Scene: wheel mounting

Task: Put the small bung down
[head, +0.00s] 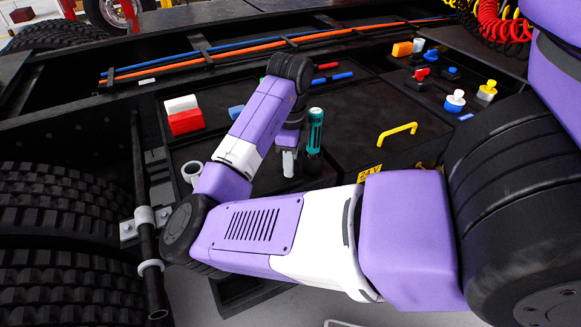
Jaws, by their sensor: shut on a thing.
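My gripper (288,150) points down over the dark deck, left of the middle of the head view. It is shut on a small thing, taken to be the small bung. The bung is hard to make out: pale grey shapes at the jaws could be fingers or bung, and I cannot tell them apart. I cannot tell whether the held thing touches the deck. A teal and black upright cylinder (314,134) stands just right of my gripper, very close to it in the picture.
A white ring-shaped piece (192,172) lies left on the deck. Red (186,122) and white (181,104) blocks sit behind it. A dark box with a yellow handle (397,131) is at right. Colored fittings (455,101) stand beyond. Large tyres (60,195) are at left.

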